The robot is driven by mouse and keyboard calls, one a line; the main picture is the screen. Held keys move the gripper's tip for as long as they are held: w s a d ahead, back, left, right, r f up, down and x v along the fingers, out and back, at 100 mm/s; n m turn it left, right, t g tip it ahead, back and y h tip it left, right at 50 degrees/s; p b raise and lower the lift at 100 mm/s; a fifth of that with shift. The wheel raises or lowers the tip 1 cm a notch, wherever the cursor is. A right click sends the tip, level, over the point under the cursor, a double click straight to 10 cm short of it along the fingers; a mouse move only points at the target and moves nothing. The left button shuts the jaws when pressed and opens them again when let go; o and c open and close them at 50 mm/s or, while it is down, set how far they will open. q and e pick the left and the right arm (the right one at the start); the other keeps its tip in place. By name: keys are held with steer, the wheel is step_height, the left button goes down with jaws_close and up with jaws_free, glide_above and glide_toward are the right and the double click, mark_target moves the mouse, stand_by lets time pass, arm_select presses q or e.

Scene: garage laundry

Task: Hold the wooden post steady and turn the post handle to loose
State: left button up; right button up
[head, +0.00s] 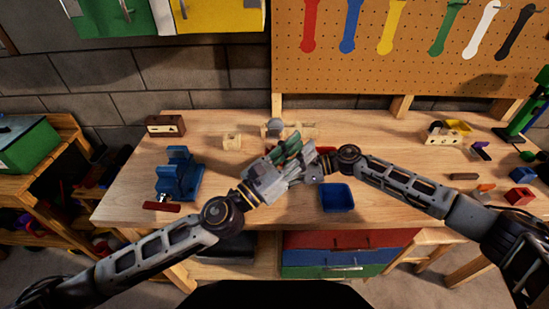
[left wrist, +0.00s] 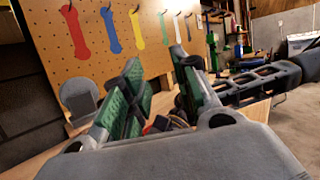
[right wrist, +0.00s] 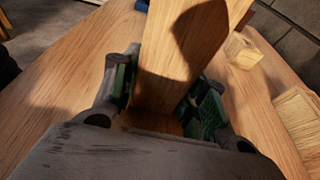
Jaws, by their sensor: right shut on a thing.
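The wooden post (right wrist: 180,75) stands between the fingers of my right gripper (right wrist: 162,95), which is shut on it. In the head view most of the post is hidden behind the two grippers. My left gripper (head: 290,153) is close beside the right one, its green-padded fingers apart. In the left wrist view those fingers (left wrist: 158,100) are spread, with small dark and reddish parts showing low between them. I cannot tell whether these belong to the post handle or to my right gripper. The handle's position cannot be made out.
A blue vise (head: 178,178) stands left on the workbench (head: 130,200). A blue bin (head: 337,198) sits just in front of the grippers. Clutter fills the right end.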

arm_select(q)
steer(key=s+a+f+n+t+y, duration=0.2)
steer(key=s+n+y, duration=0.2)
steer(key=n+y, duration=0.4)
steer(key=s+a+f+n+t+y, duration=0.2)
steer(key=s+n+y, duration=0.3)
steer(key=n+y, duration=0.3)
steer(key=shift+s+a+f+n, duration=0.3)
steer(key=shift+a+f+n, duration=0.3)
steer(key=shift+a+n, duration=0.3)
steer(key=shift+w+d, duration=0.1)
steer(key=shift+w, duration=0.05)
steer(key=shift+w, duration=5.85)
jaws_close()
